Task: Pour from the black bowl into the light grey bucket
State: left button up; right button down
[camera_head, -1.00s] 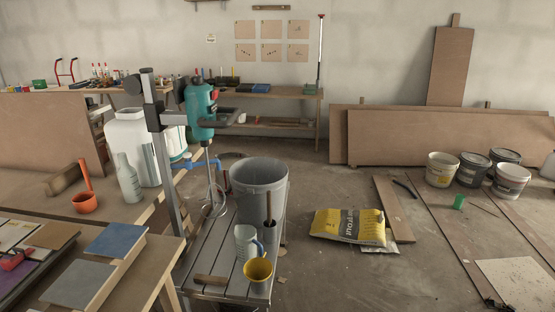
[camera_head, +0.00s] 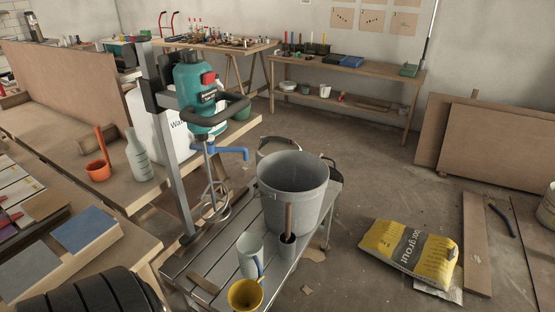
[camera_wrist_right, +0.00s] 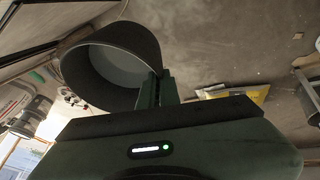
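The light grey bucket (camera_head: 293,185) stands upright on the slatted metal cart (camera_head: 180,268), beside the mixer stand. From the head view I see partly into it. In the right wrist view, the black bowl (camera_wrist_right: 137,45) is close to the camera, with its opening facing partly toward it and a grey interior visible. My right gripper (camera_wrist_right: 157,88) has its fingers at the bowl's rim and is shut on it. I cannot tell how full the bowl is. The head view shows neither the bowl nor either gripper.
The teal mixer (camera_head: 203,95) stands left of the bucket. A yellow cup (camera_head: 245,296), a grey jug (camera_head: 251,256) and a small pot (camera_head: 287,246) with a wooden handle stand in front of it. The grout bag (camera_head: 408,250) lies on the floor to the right.

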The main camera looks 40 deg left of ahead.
aim_at(301, 179)
jog(key=i+l+u, duration=0.1)
jog(key=i+u, duration=0.2)
jog(key=u, duration=0.15)
jog(key=i+l+u, duration=0.15)
jog(key=u, duration=0.3)
jog(key=i+l+u, duration=0.3)
jog(key=u, duration=0.15)
jog(key=i+l+u, duration=0.2)
jog(key=l+u, duration=0.2)
jog(key=i+l+u, duration=0.15)
jog(key=l+u, duration=0.6)
jog(key=u, duration=0.15)
jog(key=i+l, duration=0.05)
